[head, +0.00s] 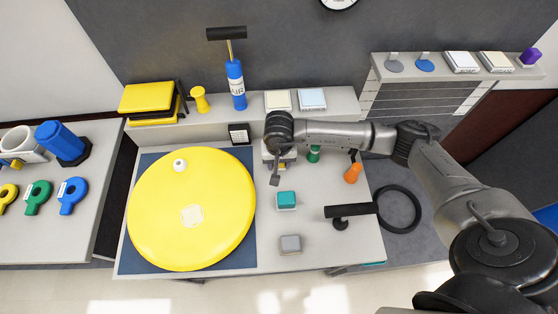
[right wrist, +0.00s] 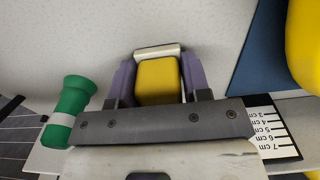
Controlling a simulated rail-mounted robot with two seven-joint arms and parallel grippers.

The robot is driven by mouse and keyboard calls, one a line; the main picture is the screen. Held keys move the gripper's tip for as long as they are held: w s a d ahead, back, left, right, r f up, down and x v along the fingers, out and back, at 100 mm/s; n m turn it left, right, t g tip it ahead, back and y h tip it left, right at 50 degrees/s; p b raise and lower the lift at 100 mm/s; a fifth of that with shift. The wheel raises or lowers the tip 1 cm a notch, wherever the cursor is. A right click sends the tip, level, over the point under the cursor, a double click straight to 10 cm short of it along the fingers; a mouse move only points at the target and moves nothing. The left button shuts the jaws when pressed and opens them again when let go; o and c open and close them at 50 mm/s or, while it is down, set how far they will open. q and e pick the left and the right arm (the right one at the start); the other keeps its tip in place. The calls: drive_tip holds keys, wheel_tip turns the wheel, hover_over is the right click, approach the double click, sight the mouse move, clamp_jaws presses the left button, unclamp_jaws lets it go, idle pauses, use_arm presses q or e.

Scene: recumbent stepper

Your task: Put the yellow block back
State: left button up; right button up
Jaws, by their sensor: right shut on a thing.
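The yellow block (right wrist: 157,82) sits between the purple-padded fingers of my right gripper (right wrist: 157,88) in the right wrist view, and the gripper is shut on it. In the head view my right gripper (head: 276,166) points down over the table, and only a small part of the yellow block (head: 282,166) shows beside it. I cannot tell whether the block touches the surface below. A teal block (head: 287,198) and a grey block (head: 291,243) stand on the table nearer the front. My left gripper is not in view.
A large yellow disc (head: 170,225) covers the table's left part. A green peg (head: 314,154), an orange peg (head: 353,172) and a black T-handle (head: 348,211) stand to the right. A shelf behind holds a blue pump (head: 236,85) and white pads. A ruler strip (right wrist: 270,130) is near the gripper.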

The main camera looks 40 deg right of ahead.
drive_tip(key=shift+f+b, duration=0.2)
drive_tip(key=shift+b, duration=0.1)
drive_tip(key=o, duration=1)
drive_tip(key=shift+r, duration=0.1)
drive_tip(key=shift+c, duration=0.2)
drive_tip(key=shift+r+p, duration=0.4)
drive_tip(key=shift+r, duration=0.05)
wheel_tip(320, 180, up, 11)
drive_tip(key=shift+f+p, duration=0.2)
drive_tip(key=shift+p, duration=0.5)
drive_tip(key=shift+r, duration=0.45)
